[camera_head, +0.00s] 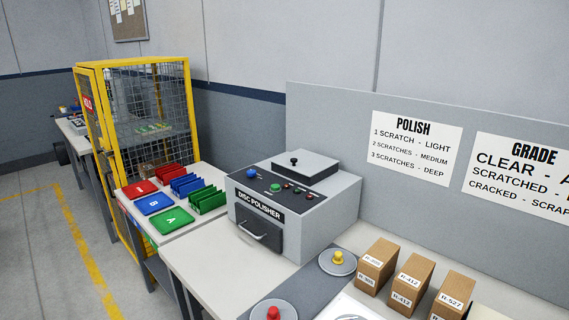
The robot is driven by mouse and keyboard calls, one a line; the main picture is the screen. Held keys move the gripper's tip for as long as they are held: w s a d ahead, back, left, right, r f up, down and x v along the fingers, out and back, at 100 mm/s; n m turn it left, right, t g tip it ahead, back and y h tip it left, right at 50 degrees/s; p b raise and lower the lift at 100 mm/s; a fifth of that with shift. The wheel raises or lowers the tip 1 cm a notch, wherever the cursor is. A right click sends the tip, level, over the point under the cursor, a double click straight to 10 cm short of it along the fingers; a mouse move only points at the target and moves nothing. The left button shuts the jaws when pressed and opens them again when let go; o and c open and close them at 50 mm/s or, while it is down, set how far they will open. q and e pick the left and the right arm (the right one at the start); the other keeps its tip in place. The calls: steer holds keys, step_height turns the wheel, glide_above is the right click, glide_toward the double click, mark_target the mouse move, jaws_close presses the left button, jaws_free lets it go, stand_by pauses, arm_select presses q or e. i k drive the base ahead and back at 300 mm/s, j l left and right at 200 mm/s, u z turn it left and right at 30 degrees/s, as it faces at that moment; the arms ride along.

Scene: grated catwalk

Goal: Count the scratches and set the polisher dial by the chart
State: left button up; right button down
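The grey disc polisher (325,222) stands on the bench near the middle. A blue knob (252,173) and a green button (275,188) are on its sloped dark panel; the knob's setting is too small to read. Its front drawer handle (254,232) is below the label. The polish chart (417,147) on the grey panel reads 1 scratch light, 2 scratches medium, 3 scratches deep. A pale round thing (352,317), possibly a disc, is cut off at the bottom edge; no scratches can be made out. Neither of my grippers is in view.
A grade chart (520,175) is cut off at right. Several cardboard boxes (411,283) stand before it. Round bases carry a yellow knob (338,257) and a red knob (273,313). Red, blue and green trays with racks (208,200) sit left, beside a yellow mesh cage (150,64).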

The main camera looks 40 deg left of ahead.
mark_target(251, 173)
steer(key=j+z, duration=0.15)
steer(key=j, duration=0.3)
steer(key=j+z, duration=0.1)
steer(key=j, duration=0.3)
steer(key=k+j+z, duration=0.15)
steer(key=j, duration=0.3)
steer(key=j+z, duration=0.15)
steer(key=j, duration=0.25)
steer(key=k+j+z, duration=0.15)
steer(key=j, duration=0.25)
steer(key=k+j+z, duration=0.1)
steer(key=j, duration=0.3)
steer(key=k, duration=0.05)
